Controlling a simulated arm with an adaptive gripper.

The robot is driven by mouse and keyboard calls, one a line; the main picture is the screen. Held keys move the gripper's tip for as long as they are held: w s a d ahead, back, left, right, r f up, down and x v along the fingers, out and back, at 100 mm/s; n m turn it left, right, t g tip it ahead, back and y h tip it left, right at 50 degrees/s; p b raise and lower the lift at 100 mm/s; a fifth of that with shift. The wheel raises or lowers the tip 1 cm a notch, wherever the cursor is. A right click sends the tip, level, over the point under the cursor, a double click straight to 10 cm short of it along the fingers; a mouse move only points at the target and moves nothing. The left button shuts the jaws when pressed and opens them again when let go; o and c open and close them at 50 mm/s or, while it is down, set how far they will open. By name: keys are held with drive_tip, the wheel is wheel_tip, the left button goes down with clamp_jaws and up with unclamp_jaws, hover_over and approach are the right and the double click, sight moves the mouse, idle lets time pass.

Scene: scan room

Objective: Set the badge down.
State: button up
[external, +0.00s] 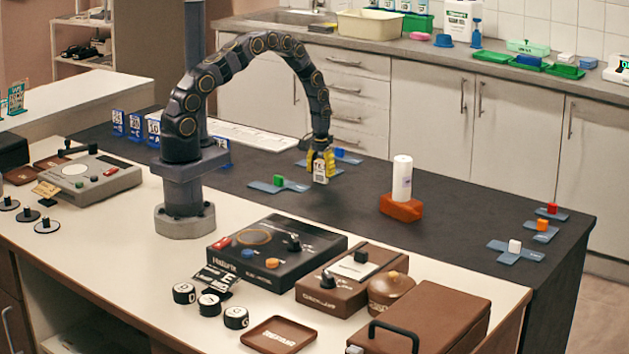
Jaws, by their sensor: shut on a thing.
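My gripper (321,163) has yellow fingers and points down over the dark part of the counter. It is shut on a small pale badge (321,177) with dark marks. The badge hangs upright below the fingers, and it appears to be just above the dark surface. I cannot tell from this view whether its lower edge touches. The fingers partly cover its upper part.
A blue-grey plate with a green block (279,181) lies left of the badge. A white cylinder (402,178) on an orange-brown base (401,207) stands to the right. More plates with a white block (514,246) lie far right. Dark counter (455,225) between is clear.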

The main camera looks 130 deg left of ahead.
sight(321, 162)
drive_tip(key=shift+f, duration=0.1)
drive_tip(key=o, duration=1)
drive_tip(key=shift+o, duration=0.2)
wheel_tip(321, 162, up, 12)
drive_tip(key=shift+r, duration=0.1)
